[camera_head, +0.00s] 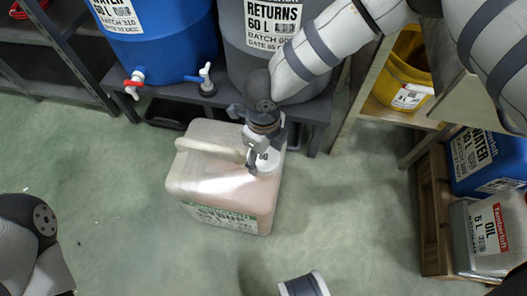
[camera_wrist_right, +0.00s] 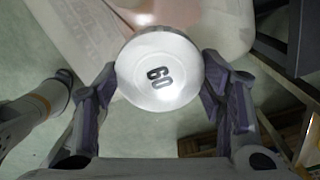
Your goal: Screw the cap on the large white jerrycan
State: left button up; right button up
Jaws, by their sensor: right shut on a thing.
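The large white jerrycan (camera_head: 225,185) stands on the green floor in the middle of the head view, with pinkish contents showing through its lower part. The white cap (camera_wrist_right: 160,73), marked 60, is at the jerrycan's top right corner; it also shows in the head view (camera_head: 265,159). My right gripper (camera_head: 263,140) comes from above and is shut on the cap, one finger on each side in the right wrist view. Whether the cap's thread sits on the neck is hidden.
A blue water drum (camera_head: 160,40) and a grey returns drum (camera_head: 262,45) stand on a dark rack behind the jerrycan. At right are a shelf with a yellow container (camera_head: 405,75), a blue water container (camera_head: 485,160) and an oil can (camera_head: 490,230).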

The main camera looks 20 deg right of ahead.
jog(key=shift+f, duration=1.1)
dwell(1.6)
jog(key=o, duration=1.4)
jog(key=shift+c, duration=0.2)
jog(key=shift+c, duration=0.5)
